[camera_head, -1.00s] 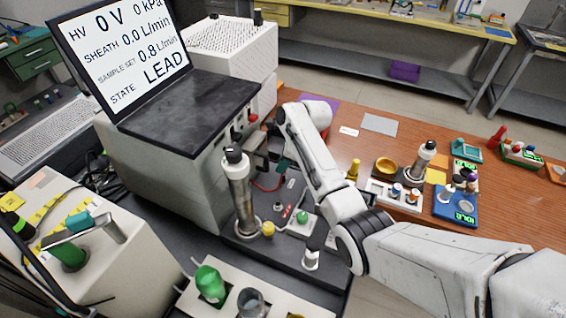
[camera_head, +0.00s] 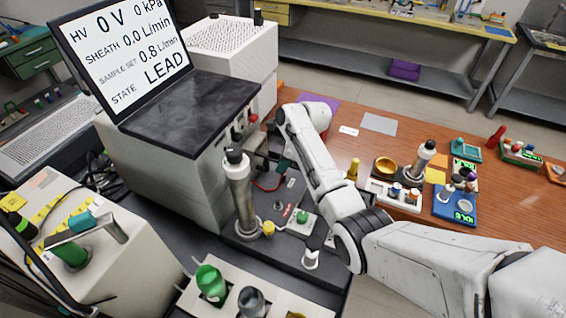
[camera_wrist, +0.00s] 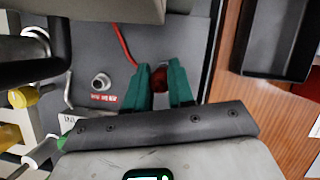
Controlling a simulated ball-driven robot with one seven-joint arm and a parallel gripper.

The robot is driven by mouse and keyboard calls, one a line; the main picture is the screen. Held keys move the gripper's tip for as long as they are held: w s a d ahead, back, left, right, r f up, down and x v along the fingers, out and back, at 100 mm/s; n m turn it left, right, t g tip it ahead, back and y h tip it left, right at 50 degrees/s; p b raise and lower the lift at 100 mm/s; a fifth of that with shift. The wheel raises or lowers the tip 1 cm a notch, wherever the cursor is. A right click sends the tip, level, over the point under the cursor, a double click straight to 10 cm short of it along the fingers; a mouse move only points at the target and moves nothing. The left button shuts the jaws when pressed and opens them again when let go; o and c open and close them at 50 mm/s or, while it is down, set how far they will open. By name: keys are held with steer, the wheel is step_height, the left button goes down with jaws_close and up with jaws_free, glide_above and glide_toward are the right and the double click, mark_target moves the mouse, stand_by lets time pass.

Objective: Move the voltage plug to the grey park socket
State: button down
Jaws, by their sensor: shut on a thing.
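My gripper (camera_wrist: 161,88) has green fingers and is shut on the red voltage plug (camera_wrist: 158,76), whose red cable (camera_wrist: 124,45) runs up and left. In the head view my gripper (camera_head: 285,163) is beside the front of the big grey instrument, partly hidden by my arm. A round grey socket (camera_wrist: 101,82) stands on the dark grey deck, left of my gripper and apart from it, with a red label beside it. It looks like the park socket, but the label is too small to read. The plug's tip is hidden.
A metal cylinder (camera_head: 240,195) with a black cap stands upright left of my gripper. The grey instrument (camera_head: 165,140) is close behind; its screen reads HV 0 V. A black tray (camera_wrist: 281,40) lies to the right on the wooden bench. The deck between socket and gripper looks clear.

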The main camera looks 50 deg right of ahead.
steer(key=shift+f+b, duration=0.5)
steer(key=shift+f, duration=0.85)
steer(key=c, duration=0.9)
jaws_free()
steer(key=v, duration=1)
steer(key=shift+s+d+r+b, duration=0.1)
steer(key=shift+s+r+b, duration=0.05)
steer(key=shift+r+b, duration=0.2)
